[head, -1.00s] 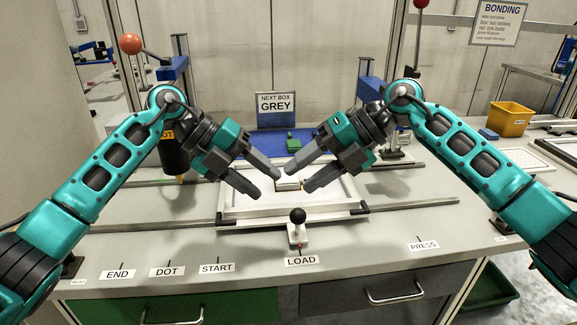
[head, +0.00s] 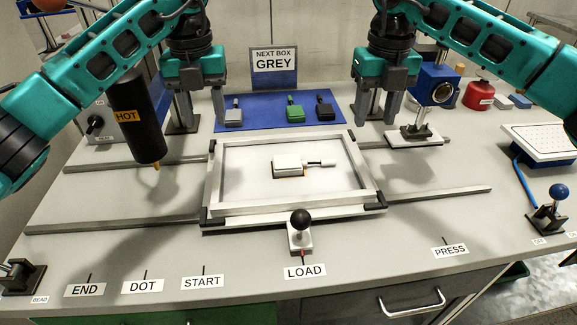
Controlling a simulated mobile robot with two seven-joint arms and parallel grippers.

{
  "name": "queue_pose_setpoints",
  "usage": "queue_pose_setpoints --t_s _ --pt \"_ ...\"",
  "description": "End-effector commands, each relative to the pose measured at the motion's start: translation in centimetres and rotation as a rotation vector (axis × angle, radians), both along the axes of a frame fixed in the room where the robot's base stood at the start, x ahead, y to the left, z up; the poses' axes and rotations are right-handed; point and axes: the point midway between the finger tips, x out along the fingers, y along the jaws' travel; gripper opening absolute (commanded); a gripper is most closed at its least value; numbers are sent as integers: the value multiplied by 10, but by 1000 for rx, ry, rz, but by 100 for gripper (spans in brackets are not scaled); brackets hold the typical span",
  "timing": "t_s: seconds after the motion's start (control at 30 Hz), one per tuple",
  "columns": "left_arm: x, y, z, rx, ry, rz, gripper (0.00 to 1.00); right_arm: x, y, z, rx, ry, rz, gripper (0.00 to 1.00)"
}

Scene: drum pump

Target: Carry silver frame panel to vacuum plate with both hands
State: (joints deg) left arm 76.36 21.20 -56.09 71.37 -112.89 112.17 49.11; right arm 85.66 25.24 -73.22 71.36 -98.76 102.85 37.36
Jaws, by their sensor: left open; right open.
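The silver frame panel (head: 292,208) lies flat in the middle of the bench. It is a light rectangular frame around a pale sheet, with dark corner pieces. The vacuum plate appears to be the white perforated plate (head: 556,141) with a blue hose at the right edge; it is partly cut off. My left gripper (head: 203,122) points down, open and empty, above the bench beyond the panel's far left corner. My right gripper (head: 378,121) points down, open and empty, beyond its far right corner. Neither appears to touch the panel.
A small white box with a handle (head: 288,166) sits on the panel's sheet. A black knob lever (head: 300,225) stands at the near edge. A dark HOT nozzle (head: 139,120) hangs left. A blue mat (head: 265,120) holds small handled boxes behind. A blue ring fixture (head: 435,88) stands right.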

Motion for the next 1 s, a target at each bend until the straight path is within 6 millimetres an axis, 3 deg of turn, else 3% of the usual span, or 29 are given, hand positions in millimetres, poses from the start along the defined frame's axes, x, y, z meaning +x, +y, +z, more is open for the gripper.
queue_pose_setpoints --t_s 0.17,0.6,0.8,1.0 --pt "-1 0 -21 -1 4 -1 47 -1 0 -21 0 5 0 47" --pt "-1 0 -103 -1 4 -2 47 -1 0 -103 1 2 0 47" --pt "0 0 -123 -1 2 -1 47 0 0 -122 2 2 0 47" --pt "0 0 -128 -2 0 -2 47 0 0 -127 2 0 1 47"
